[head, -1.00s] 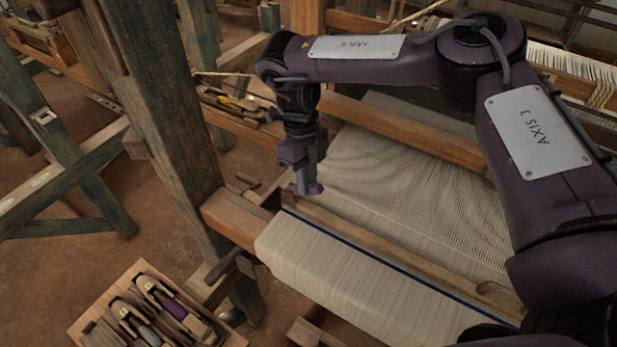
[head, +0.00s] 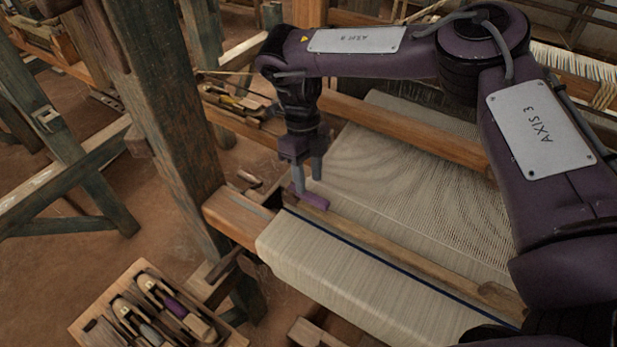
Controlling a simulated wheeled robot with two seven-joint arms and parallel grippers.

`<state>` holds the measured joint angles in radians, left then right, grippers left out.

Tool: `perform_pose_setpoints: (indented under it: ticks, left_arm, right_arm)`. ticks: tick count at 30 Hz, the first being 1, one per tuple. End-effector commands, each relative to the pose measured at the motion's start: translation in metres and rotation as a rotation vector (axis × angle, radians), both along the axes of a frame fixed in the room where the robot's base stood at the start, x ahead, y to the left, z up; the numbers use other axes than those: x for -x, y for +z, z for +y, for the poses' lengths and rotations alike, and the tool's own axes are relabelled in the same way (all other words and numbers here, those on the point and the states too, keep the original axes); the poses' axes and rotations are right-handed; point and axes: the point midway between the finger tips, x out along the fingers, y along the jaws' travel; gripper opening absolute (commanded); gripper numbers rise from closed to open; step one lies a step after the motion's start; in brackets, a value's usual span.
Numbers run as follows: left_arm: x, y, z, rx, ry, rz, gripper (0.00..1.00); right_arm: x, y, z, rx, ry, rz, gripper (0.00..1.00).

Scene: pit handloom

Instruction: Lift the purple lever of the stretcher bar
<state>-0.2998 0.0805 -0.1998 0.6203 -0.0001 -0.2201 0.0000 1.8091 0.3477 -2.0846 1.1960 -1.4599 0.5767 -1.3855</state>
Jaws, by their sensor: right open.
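The purple lever (head: 314,200) lies at the left end of the wooden stretcher bar (head: 400,248), which crosses the pale cloth (head: 350,265) beside a dark blue stripe. My right gripper (head: 307,178) points down at the lever's left end. Its two grey fingers are apart. The nearer finger reaches down to the lever's left end, and I cannot tell whether it touches. The other finger stands above and behind the lever. Nothing shows between the fingers. My left gripper is out of view.
A dark wooden post (head: 170,120) stands left of the gripper. A wooden beam (head: 238,217) runs beside the cloth's left edge. A tray (head: 85,322) with several shuttles sits at the lower left.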

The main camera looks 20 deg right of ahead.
Motion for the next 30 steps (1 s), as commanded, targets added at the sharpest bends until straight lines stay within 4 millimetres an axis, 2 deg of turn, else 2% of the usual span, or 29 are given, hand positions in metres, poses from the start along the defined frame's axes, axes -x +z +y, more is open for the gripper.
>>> perform_pose_setpoints:
  ticks: [6,12,17,30]
  left_arm:
    - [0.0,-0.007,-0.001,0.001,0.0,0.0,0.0]
    - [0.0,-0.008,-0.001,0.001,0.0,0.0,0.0]
    - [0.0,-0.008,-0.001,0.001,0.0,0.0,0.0]
    - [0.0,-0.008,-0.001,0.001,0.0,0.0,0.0]
  right_arm:
    - [-0.012,0.036,0.0,0.005,0.0,-0.007,0.4]
    - [-0.018,0.06,0.0,0.003,0.001,-0.002,0.4]
    - [-0.02,0.065,0.0,0.001,-0.001,-0.001,0.4]
    - [-0.019,0.065,0.0,0.0,0.0,0.0,0.4]
